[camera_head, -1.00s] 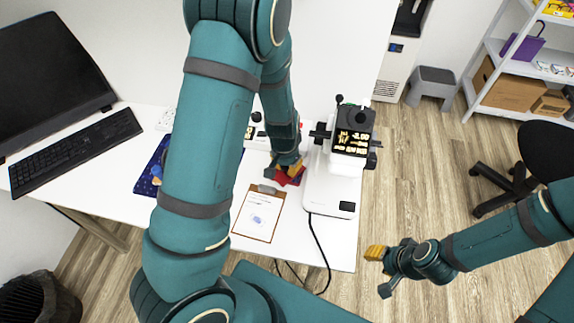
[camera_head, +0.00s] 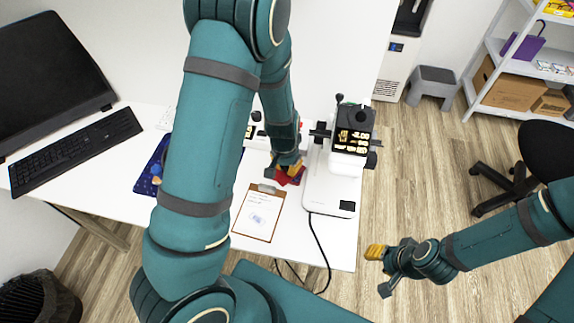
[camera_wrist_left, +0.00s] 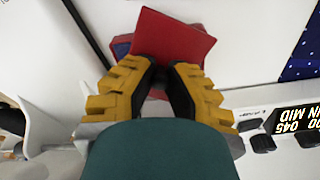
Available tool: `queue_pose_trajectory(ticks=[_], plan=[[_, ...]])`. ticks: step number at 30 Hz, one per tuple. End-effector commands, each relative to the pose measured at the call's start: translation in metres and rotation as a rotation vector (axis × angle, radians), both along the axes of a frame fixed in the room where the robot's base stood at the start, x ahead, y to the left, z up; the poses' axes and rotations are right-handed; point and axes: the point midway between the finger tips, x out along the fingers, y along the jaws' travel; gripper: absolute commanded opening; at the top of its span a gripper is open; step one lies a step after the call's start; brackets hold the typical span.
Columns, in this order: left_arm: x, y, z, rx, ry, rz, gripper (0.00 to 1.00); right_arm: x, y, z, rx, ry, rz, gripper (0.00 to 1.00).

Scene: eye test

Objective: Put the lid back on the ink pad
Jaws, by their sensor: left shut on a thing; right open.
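My left gripper (camera_head: 289,168) is shut on a flat red square lid (camera_wrist_left: 176,38), which extends past its yellow-padded fingers (camera_wrist_left: 160,82). The lid also shows as a small red patch in the head view (camera_head: 291,178), low over the white table. A blue and dark red piece, which looks like the ink pad (camera_wrist_left: 121,46), shows partly behind the lid in the left wrist view. The lid covers most of it and sits turned relative to it. I cannot tell whether they touch. My right gripper (camera_head: 379,271) is open and empty, over the floor right of the table.
A clipboard (camera_head: 258,212) lies just in front of the left gripper. A white device with a black top (camera_head: 333,190) stands close on the right, its cable hanging over the table edge. A dark blue mat (camera_head: 151,172) and a keyboard (camera_head: 77,151) lie to the left.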

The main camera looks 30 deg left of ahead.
Motion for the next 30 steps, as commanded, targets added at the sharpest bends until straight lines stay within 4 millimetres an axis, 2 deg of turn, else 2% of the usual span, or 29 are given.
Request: queue_pose_trajectory(ticks=[11,12,14,15,21,22,23,24,30], plan=[[0.0001,0.0,-0.0004,0.0,0.0,-0.001,0.0,0.0,0.0,0.0009,0.0,0.0,0.0,0.41],[0.0001,0.0,-0.0003,0.0,0.0,-0.001,0.17,0.0,0.0,0.0009,0.0,0.0,0.0,0.41],[0.0001,0.0,-0.0003,0.0,0.0,-0.001,0.39,0.0,0.0,0.0009,0.0,0.0,0.0,0.41],[0.0001,-0.0001,-0.0003,0.0,0.0,-0.001,0.43,0.0,0.0,0.0009,0.0,0.0,0.0,0.41],[0.0001,-0.0001,-0.0003,0.0,0.0,0.0,0.43,0.0,0.0,0.0009,0.0,0.0,0.0,0.41],[0.0,-0.0001,-0.0004,0.0,0.0,0.0,0.6,0.0,0.0,0.0009,0.0,0.0,0.0,0.41],[0.0,-0.0001,-0.0004,0.0,0.0,0.0,0.7,0.0,0.0,0.0009,0.0,0.0,0.0,0.41],[0.0,-0.0001,-0.0004,0.0,0.0,0.0,0.77,0.0,0.0,0.0009,0.0,0.0,0.0,0.41],[0.0,-0.0001,-0.0003,0.0,0.0,0.0,0.77,0.0,0.0,0.0009,0.0,0.0,0.0,0.41]])
